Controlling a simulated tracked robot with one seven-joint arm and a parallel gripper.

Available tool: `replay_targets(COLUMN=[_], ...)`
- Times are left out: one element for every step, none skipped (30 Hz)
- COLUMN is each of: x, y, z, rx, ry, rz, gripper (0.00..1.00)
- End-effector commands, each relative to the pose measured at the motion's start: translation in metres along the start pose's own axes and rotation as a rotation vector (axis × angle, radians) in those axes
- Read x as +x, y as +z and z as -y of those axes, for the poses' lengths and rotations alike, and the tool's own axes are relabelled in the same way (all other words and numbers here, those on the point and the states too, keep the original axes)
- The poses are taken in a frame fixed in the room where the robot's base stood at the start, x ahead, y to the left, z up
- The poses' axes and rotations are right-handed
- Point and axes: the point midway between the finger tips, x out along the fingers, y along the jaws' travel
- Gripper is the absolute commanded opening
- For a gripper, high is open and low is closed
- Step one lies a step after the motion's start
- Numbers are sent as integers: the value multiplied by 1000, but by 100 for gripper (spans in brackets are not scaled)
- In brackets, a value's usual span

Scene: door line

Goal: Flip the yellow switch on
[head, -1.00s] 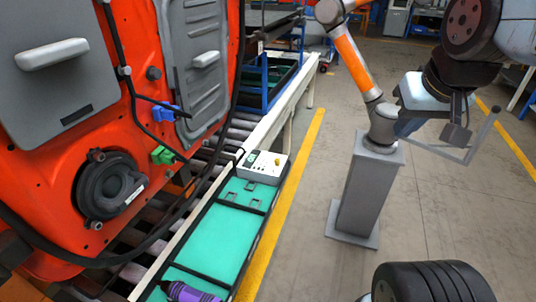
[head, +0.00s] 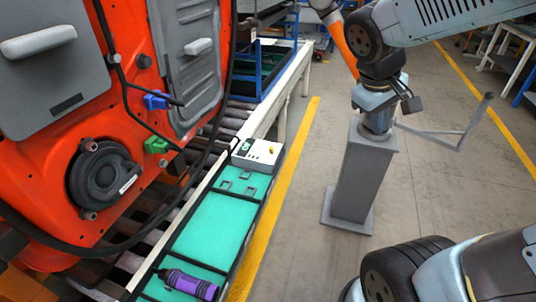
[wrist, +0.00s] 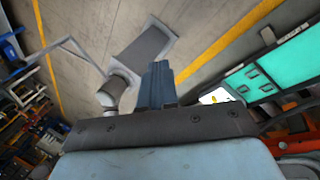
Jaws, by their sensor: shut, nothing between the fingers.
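The yellow switch (head: 272,149) is a small knob on top of a white control box (head: 250,162), at the far end of the green tray. In the wrist view the yellow switch (wrist: 213,99) shows on the white box, to the right of my gripper (wrist: 158,70). My gripper's fingers are together and empty, well apart from the switch. In the head view my arm's end hangs in front of the grey pedestal, to the right of the box and above the floor. The picture is too small to tell the switch's position.
A green tray (head: 205,226) holds a purple flashlight (head: 188,284) at its near end. An orange door (head: 60,160) hangs on the left over the roller line. A grey pedestal (head: 352,180) with an orange arm stands to the right. Floor beside the yellow stripe is open.

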Motion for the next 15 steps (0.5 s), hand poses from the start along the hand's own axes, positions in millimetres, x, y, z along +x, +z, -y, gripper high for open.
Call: replay_targets(x=[9,13,19,23,27,33,37,41,46,50,54,60,64,67,72], y=[-8,-12,-18,-22,-26,-32,-37,-42,-48,-54,-59,-66,-72,-78,-86], z=[2,1,1,1,2,2,3,4,5,6,8,10,12,14,17], rx=[-65,-101,-150,-186,-224,-274,-311,-349,-400,-438,-476,-528,-566,-605,-657], ry=[27,47,72,92,112,138,158,178,206,227,247,276,297,318,348], rz=[37,54,78,95,113,134,149,164,184,197,211,226,238,249,263], gripper=[0,0,0,0,0,0,0,0,0,0,0,0,0,0,0])
